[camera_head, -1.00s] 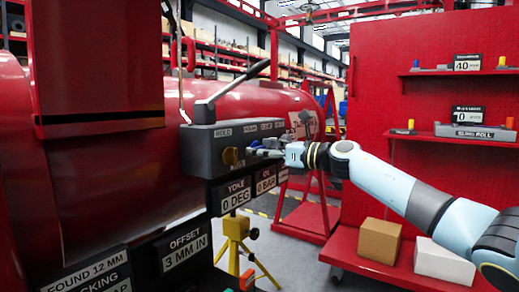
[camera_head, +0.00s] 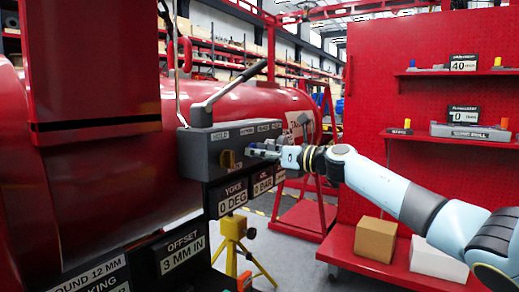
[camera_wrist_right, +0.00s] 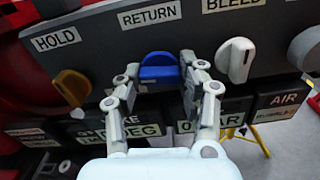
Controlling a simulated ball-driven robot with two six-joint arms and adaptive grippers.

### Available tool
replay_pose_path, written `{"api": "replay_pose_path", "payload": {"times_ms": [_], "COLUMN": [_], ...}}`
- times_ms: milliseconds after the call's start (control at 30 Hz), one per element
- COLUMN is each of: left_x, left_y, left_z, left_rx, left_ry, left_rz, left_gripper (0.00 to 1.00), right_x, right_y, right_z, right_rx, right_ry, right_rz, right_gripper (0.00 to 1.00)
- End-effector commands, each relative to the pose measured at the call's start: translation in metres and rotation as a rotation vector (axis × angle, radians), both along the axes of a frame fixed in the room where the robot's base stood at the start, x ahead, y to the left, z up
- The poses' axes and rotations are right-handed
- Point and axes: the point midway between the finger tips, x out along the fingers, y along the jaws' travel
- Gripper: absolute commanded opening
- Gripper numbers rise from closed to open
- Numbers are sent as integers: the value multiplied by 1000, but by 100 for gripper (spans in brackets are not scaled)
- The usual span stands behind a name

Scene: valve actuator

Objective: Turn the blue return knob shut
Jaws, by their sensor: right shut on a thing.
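The blue return knob (camera_wrist_right: 160,72) is on the grey control panel (camera_head: 200,137), under the RETURN label. Its grip bar lies about level in the right wrist view. My right gripper (camera_wrist_right: 158,80) is shut on it, one finger at each side. In the head view the right gripper (camera_head: 262,151) reaches the panel from the right and mostly hides the knob. My left gripper is not in view.
An ochre HOLD knob (camera_wrist_right: 72,88) is left of the blue knob, and a white BLEED knob (camera_wrist_right: 236,58) is close on its right. A black lever (camera_head: 232,84) rises from the panel top. Signs hang below. A yellow stand (camera_head: 232,230) is beneath.

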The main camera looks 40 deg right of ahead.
Motion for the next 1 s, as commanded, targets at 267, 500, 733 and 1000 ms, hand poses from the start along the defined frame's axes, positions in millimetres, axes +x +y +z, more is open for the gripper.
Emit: {"api": "replay_pose_path", "payload": {"times_ms": [267, 500, 733, 1000], "left_x": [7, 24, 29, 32], "left_y": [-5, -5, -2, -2], "left_z": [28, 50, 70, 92], "left_rx": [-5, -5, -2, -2], "left_ry": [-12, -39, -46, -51], "left_rz": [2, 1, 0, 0], "left_gripper": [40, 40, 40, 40], "right_x": [0, 0, 0, 0], "right_y": [0, -1, -1, -1], "right_z": [6, 6, 6, 5], "right_rx": [229, 442, 644, 877], "right_ry": [94, 180, 265, 360], "right_rz": [0, -2, -2, -3], "right_gripper": [8, 8, 8, 8]}}
